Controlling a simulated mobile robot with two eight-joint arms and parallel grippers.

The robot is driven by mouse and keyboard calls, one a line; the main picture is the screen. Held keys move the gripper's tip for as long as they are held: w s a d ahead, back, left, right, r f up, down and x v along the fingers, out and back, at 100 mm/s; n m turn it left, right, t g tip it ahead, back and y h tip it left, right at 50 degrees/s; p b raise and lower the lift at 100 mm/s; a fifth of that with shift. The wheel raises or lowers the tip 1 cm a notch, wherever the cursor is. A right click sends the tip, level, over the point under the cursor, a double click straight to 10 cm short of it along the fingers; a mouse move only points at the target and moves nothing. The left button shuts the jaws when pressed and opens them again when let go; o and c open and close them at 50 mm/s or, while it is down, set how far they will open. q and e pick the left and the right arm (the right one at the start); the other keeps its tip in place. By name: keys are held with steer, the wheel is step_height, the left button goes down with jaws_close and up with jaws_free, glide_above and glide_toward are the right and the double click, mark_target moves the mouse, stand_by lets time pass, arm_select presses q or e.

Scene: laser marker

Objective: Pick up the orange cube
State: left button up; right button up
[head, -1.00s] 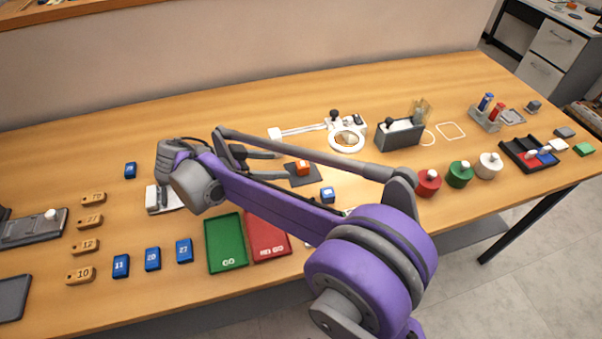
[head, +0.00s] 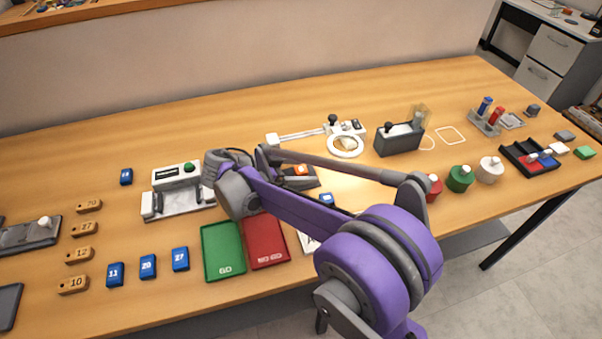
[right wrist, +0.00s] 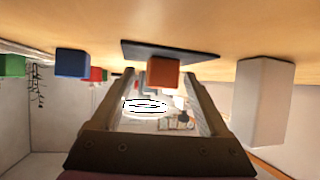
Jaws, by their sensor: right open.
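The orange cube (head: 301,170) sits on a small dark square pad (head: 316,184) near the middle of the table, partly hidden by my right arm. In the right wrist view the orange cube (right wrist: 165,73) shows between the fingertips of my right gripper (right wrist: 160,82), with the dark pad (right wrist: 135,50) behind it. The right gripper is open, one finger on each side of the cube's line. I cannot tell whether the fingers touch it. In the head view the right gripper (head: 298,180) is mostly hidden behind its arm. My left gripper is not in view.
A blue cube (head: 326,199) lies close to the pad, below my forearm. A white-and-grey device (head: 177,190) stands left of my wrist. Green (head: 223,250) and red (head: 266,243) trays lie in front. A ring magnifier (head: 345,146) stands behind the pad.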

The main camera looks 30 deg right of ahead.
jaws_close()
stand_by(0.4)
